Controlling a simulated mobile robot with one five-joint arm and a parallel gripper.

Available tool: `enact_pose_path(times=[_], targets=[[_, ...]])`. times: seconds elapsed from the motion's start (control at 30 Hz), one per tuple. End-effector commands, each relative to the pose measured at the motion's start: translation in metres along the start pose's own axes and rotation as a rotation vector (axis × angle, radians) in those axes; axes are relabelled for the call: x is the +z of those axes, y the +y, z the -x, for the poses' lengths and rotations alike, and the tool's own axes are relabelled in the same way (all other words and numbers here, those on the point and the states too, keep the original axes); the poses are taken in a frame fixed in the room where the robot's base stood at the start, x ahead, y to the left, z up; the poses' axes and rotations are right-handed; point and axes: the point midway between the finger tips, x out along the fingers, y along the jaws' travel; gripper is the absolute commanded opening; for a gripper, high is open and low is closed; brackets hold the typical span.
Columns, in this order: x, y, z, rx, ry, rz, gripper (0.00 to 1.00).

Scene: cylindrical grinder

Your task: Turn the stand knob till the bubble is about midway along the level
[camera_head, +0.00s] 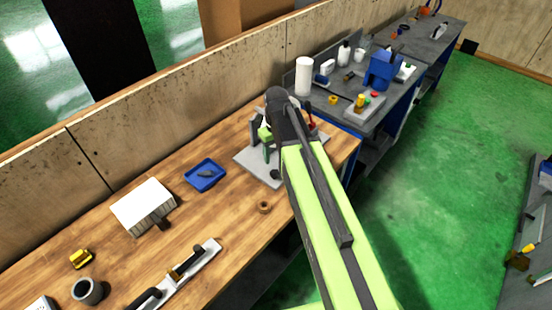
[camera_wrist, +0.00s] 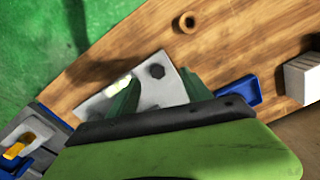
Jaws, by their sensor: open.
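The stand is a light grey plate (camera_head: 247,163) on the wooden bench, and it fills the middle of the wrist view (camera_wrist: 158,92). Its dark knob (camera_wrist: 157,71) shows in the wrist view between and just beyond my fingertips; it also shows as a dark spot at the plate's front edge in the head view (camera_head: 275,175). A small pale yellow-green level (camera_wrist: 119,86) lies left of the knob, partly hidden by my left finger. I cannot make out the bubble. My gripper (camera_wrist: 159,78) is open, its green fingers spread over the plate, with no visible contact with the knob.
A brown ring (camera_head: 264,207) lies on the bench in front of the plate. A blue tray (camera_head: 205,175) and a white block (camera_head: 143,206) stand to the left. A grey table (camera_head: 375,115) with bottles and blue fixtures stands right. Bare wood lies around the ring.

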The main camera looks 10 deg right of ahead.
Motion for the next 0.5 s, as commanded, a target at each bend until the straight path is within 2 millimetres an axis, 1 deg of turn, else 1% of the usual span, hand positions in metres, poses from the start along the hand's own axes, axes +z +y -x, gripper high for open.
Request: enact_pose_path(times=[0.03, 0.1, 0.13, 0.2, 0.37, 0.5], targets=[[-0.022, 0.008, 0.029, 0.000, 0.000, 0.040, 0.57], [-0.034, 0.012, 0.036, 0.000, 0.000, 0.086, 0.57], [-0.037, 0.013, 0.038, 0.000, 0.000, 0.099, 0.57], [-0.040, 0.015, 0.037, 0.000, 0.000, 0.116, 0.57], [-0.038, 0.015, 0.030, 0.000, 0.000, 0.117, 0.57], [-0.038, 0.015, 0.017, 0.000, 0.000, 0.116, 0.57]])
